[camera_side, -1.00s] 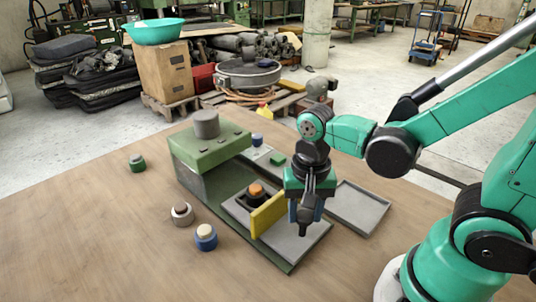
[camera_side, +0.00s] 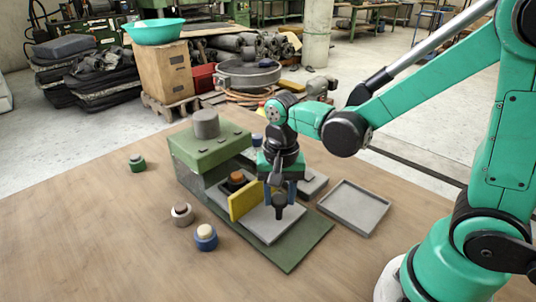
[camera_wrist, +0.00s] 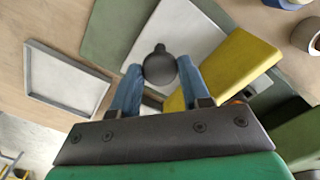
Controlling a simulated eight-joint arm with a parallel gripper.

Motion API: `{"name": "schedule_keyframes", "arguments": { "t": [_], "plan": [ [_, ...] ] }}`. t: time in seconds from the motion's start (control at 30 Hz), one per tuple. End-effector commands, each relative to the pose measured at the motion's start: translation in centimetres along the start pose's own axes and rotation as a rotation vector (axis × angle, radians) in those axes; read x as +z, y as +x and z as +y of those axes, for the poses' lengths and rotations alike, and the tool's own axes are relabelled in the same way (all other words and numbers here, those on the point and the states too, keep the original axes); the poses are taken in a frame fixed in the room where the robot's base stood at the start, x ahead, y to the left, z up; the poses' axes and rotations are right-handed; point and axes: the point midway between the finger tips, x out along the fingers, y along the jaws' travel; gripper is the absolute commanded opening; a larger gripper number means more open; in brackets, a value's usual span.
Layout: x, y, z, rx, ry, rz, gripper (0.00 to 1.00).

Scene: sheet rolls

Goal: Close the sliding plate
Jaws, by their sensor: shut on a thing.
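The sliding plate (camera_side: 270,228) is a flat grey slab with an upright yellow panel (camera_side: 243,201) and a black knob (camera_side: 279,211). It lies on the dark green base (camera_side: 302,246), partly out from the green-topped housing (camera_side: 208,147). My gripper (camera_side: 281,196) points down and is shut on the knob. In the wrist view the blue fingers (camera_wrist: 158,82) stand on both sides of the round black knob (camera_wrist: 159,65), with the grey plate (camera_wrist: 192,28) beneath. A dark holder with an orange-topped piece (camera_side: 236,177) sits on the plate behind the yellow panel.
An empty grey tray (camera_side: 353,207) lies right of the base. A blue round piece (camera_side: 205,238), a pinkish one (camera_side: 182,213) and a green one (camera_side: 136,162) stand on the wooden table at left. A grey cylinder (camera_side: 205,123) tops the housing. The front table is clear.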

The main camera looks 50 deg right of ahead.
Motion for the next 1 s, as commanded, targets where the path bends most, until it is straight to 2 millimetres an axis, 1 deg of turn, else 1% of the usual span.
{"name": "schedule_keyframes", "arguments": {
  "t": [0.03,0.2,0.33,0.5,0.77,0.8,0.9,1.0],
  "plan": [
    [-0.9,0.0,-0.8,0.000,0.002,0.003,0.00],
    [-3.6,0.1,-3.5,-0.001,0.002,0.003,0.00],
    [-5.1,0.1,-5.0,-0.001,0.001,0.003,0.00],
    [-5.9,0.1,-5.8,-0.001,0.000,0.003,0.00],
    [-5.9,0.1,-5.9,-0.005,0.000,0.005,0.00],
    [-5.9,0.1,-5.9,-0.005,0.000,0.005,0.47],
    [-5.9,0.1,-5.9,-0.005,0.000,0.005,0.73],
    [-5.9,0.1,-5.9,-0.004,0.000,0.003,0.73]
  ]
}}
